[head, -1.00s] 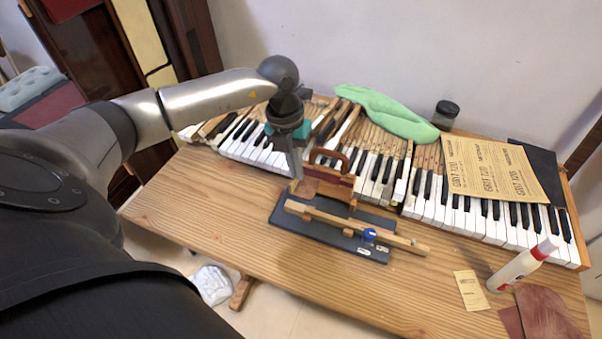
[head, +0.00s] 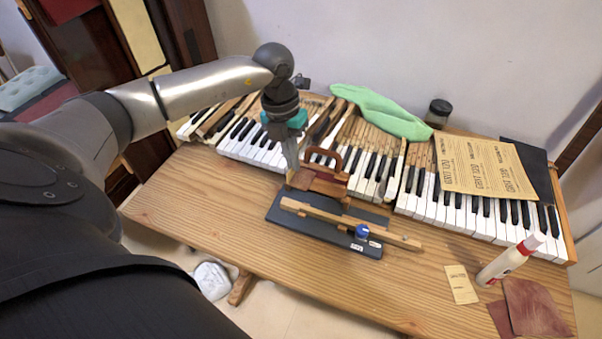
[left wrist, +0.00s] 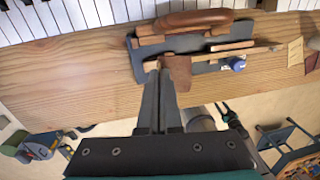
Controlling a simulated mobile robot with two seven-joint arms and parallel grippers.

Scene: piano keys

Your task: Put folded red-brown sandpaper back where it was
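The folded red-brown sandpaper (head: 301,180) is a small brown piece at the tips of my left gripper (head: 291,168), above the left end of the dark board (head: 278,212). In the left wrist view the sandpaper (left wrist: 179,72) sticks out to the right of the fingertips of my left gripper (left wrist: 158,72). The fingers are close together and appear shut on its left edge. The sandpaper overlaps a wooden-handled tool (head: 328,184) in the head view; I cannot tell whether they touch. My right gripper is not in view.
Piano keys (head: 440,205) line the back of the table (head: 200,205). A wooden strip (head: 350,222) and a blue knob (head: 362,231) are on the board. Red-brown sheets (head: 535,308), a white bottle (head: 512,260) and a small card (head: 461,284) are at right. The table's left front is clear.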

